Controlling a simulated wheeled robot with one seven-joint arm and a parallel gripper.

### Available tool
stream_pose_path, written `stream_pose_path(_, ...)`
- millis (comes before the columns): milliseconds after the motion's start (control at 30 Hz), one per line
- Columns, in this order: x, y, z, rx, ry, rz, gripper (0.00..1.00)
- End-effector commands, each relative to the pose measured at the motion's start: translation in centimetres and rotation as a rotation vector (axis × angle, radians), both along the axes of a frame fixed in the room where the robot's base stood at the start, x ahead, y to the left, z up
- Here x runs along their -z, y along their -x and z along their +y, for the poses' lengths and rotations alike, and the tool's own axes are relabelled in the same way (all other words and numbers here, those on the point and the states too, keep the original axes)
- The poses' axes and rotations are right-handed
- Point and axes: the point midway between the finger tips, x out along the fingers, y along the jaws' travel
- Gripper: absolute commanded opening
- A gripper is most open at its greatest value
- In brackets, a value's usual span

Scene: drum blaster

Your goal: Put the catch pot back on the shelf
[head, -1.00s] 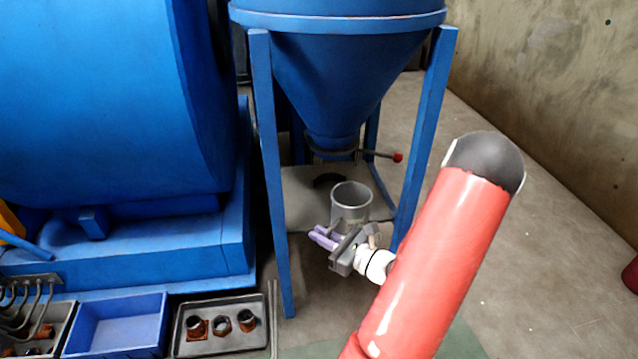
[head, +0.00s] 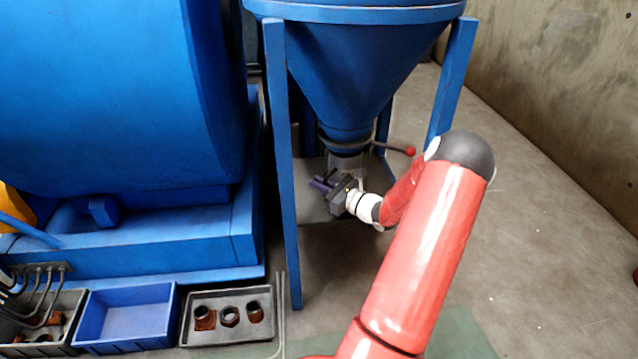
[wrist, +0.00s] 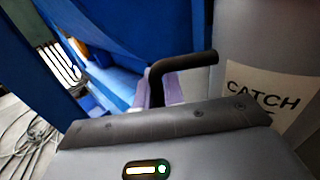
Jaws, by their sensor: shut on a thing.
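The grey catch pot (head: 344,162) is directly below the hopper's outlet, its rim close under or at the outlet. Its lower part is hidden behind my gripper (head: 322,185). In the wrist view the pot (wrist: 245,60) stands at the right with a "CATCH" label and a dark bent handle (wrist: 182,62). My gripper's purple fingers (wrist: 165,88) are shut on that handle. The grey shelf (head: 311,208) lies between the stand legs below the pot. I cannot tell whether the pot's base touches it.
The blue hopper (head: 350,70) stands on blue legs (head: 284,180) around the shelf. A red-knobbed lever (head: 410,151) sticks out right of the outlet. A blue bin (head: 125,315) and a black tray (head: 232,335) with rusty fittings lie front left. The floor at right is clear.

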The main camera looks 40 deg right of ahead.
Motion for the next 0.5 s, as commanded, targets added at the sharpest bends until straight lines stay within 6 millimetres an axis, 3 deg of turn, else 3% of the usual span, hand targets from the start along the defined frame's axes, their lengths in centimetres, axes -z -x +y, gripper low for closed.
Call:
stream_pose_path(133,-0.1,-2.3,-1.3,-0.001,0.004,-0.005,0.00)
stream_pose_path(233,1.2,-2.0,-1.2,-0.001,0.000,-0.002,0.00)
stream_pose_path(500,1.4,-2.0,-1.2,-0.001,0.003,-0.003,0.00)
